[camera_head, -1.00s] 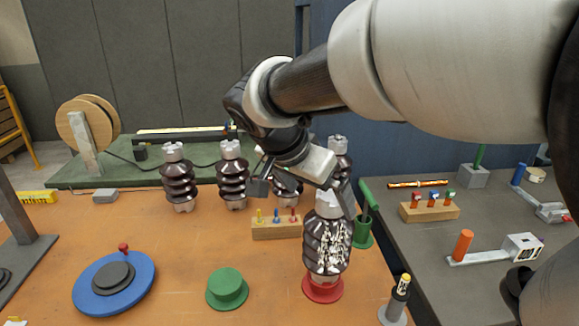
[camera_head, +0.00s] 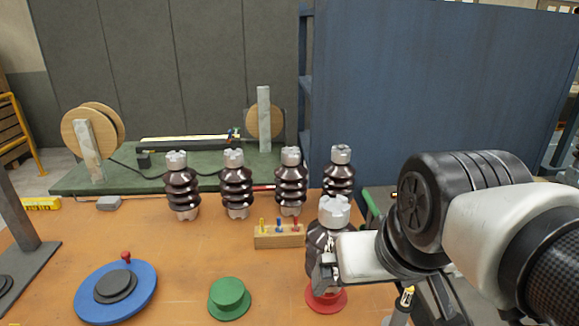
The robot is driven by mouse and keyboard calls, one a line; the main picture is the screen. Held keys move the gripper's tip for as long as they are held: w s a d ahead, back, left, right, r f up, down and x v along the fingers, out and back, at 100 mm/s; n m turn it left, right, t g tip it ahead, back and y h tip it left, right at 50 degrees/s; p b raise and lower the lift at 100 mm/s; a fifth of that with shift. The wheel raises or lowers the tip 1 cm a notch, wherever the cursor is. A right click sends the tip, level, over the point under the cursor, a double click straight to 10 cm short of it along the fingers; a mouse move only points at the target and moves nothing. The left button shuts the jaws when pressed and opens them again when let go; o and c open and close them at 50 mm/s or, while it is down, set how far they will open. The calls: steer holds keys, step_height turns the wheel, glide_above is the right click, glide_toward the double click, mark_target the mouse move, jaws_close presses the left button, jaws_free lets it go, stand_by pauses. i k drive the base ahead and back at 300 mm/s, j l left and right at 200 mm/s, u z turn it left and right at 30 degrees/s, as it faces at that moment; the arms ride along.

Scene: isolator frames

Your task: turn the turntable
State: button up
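The turntable appears to be the blue disc (camera_head: 138,301) at the front left of the orange table. It has a dark stepped centre (camera_head: 115,283) and a small red knob (camera_head: 125,257) near its far rim. My gripper (camera_head: 322,278) is far to its right, in front of a brown ribbed insulator (camera_head: 335,211) with a grey cap. That insulator stands upright on a red round base (camera_head: 327,302). My gripper hides part of the insulator, and I cannot tell whether they touch. The finger opening is not clear from this side.
A green round stand (camera_head: 229,296) is between the turntable and the red base. Several insulators (camera_head: 236,187) stand in a row behind, with a wooden block of small coloured tools (camera_head: 279,237) in front of them. Bare table lies around the turntable.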

mark_target(113, 293)
steer(key=k+j+u, duration=0.2)
steer(key=u, duration=0.15)
steer(key=k+j+u, duration=0.15)
steer(key=j+u, duration=0.15)
steer(key=k+j+u, duration=0.1)
steer(key=j+u, duration=0.25)
steer(key=i+j+z, duration=0.8)
steer(key=j+z, duration=0.2)
steer(key=j, duration=0.15)
